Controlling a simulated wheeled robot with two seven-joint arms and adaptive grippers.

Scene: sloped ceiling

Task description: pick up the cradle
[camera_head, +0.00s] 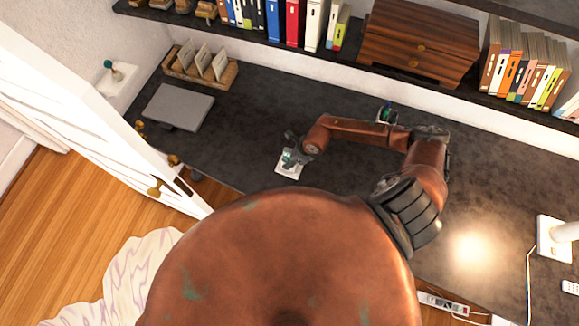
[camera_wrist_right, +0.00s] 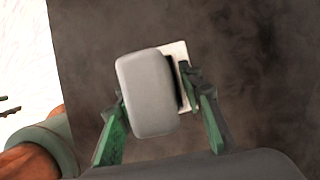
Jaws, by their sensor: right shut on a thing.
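The cradle (camera_wrist_right: 148,95) shows in the right wrist view as a rounded grey block with a flat white piece (camera_wrist_right: 177,50) behind it. In the head view it is a small pale shape (camera_head: 288,170) at the desk's front middle, partly covered by my gripper. My right gripper (camera_head: 292,153) reaches down onto it from the right. In the wrist view its green fingers (camera_wrist_right: 155,88) stand on either side of the grey block, shut on it. I cannot tell whether the cradle still touches the desk. My left gripper is not in view.
The dark desk (camera_head: 240,150) is mostly clear around the gripper. A grey laptop (camera_head: 178,106) and a card rack (camera_head: 200,67) stand at left. A small dark holder (camera_head: 386,113) stands behind my arm. A wooden drawer box (camera_head: 420,45) and books are on the shelf above.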

